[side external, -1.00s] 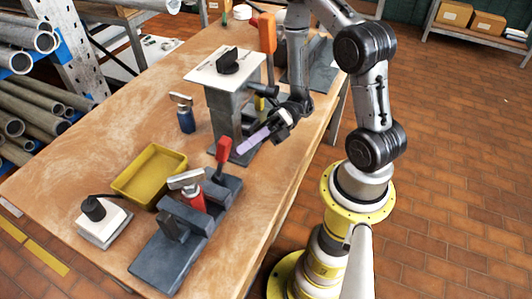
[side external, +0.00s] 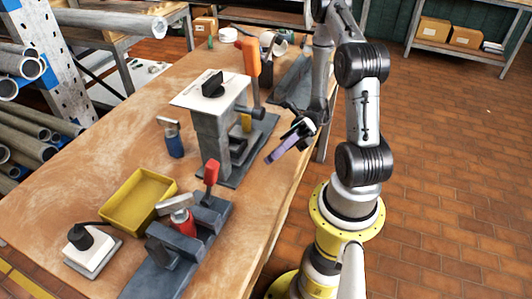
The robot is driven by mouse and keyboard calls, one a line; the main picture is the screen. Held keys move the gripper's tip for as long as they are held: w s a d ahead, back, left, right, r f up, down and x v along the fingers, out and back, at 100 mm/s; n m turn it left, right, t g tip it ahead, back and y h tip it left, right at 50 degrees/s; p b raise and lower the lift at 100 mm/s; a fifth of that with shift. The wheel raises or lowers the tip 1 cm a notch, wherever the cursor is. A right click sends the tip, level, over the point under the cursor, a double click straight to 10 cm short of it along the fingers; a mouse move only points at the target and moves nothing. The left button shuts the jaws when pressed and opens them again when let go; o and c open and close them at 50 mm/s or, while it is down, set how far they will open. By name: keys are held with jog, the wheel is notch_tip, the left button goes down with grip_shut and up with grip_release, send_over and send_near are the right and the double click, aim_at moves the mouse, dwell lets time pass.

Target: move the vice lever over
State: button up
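A dark grey vice (side external: 205,213) lies along the front right of the wooden table. A lever with a red grip (side external: 211,172) stands nearly upright at its far end. A taller lever with an orange grip (side external: 252,56) stands upright behind the grey post; I cannot tell which lever the task means. My gripper (side external: 284,149) hangs near the table's right edge, right of the post and apart from both levers. A lilac bar-like shape points down-left from it. I cannot tell whether this is a held piece or the fingers.
The grey post carries a pale plate (side external: 186,101) with a black knob. A yellow tray (side external: 112,220), a blue-bodied tool (side external: 175,147), a red-bodied tool (side external: 184,221) and a white block with a black knob (side external: 77,262) stand nearby.

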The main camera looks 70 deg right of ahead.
jog(key=shift+o, duration=1.1)
jog(key=shift+s+a+r+n+g+h, duration=0.1)
jog(key=shift+n+g+h, duration=0.05)
jog(key=shift+n+g, duration=0.3)
jog(key=shift+s+a+n+g+h, duration=0.1)
jog(key=shift+n+g+h, duration=0.05)
jog(key=shift+n+g, duration=0.25)
jog(key=o, duration=0.4)
jog(key=s+n+g+h, duration=0.1)
jog(key=n+g, duration=0.1)
jog(key=a+n+g+h, duration=0.1)
jog(key=n+g+h, duration=0.1)
jog(key=n, duration=0.1)
jog(key=s+a+n+g+h, duration=0.1)
jog(key=n+g+h, duration=0.1)
jog(key=n, duration=0.1)
jog(key=shift+s+r+n, duration=0.25)
jog(key=shift+s, duration=0.05)
notch_tip(320, 180, up, 14)
jog(key=n+t+h, duration=0.9)
jog(key=n+h, duration=0.5)
jog(key=n, duration=0.7)
send_over(206, 171)
jog(key=s+d, duration=0.1)
jog(key=s, duration=0.3)
jog(key=shift+g, duration=0.35)
jog(key=x, duration=1.3)
jog(key=shift+a+f, duration=0.1)
jog(key=shift+f, duration=0.2)
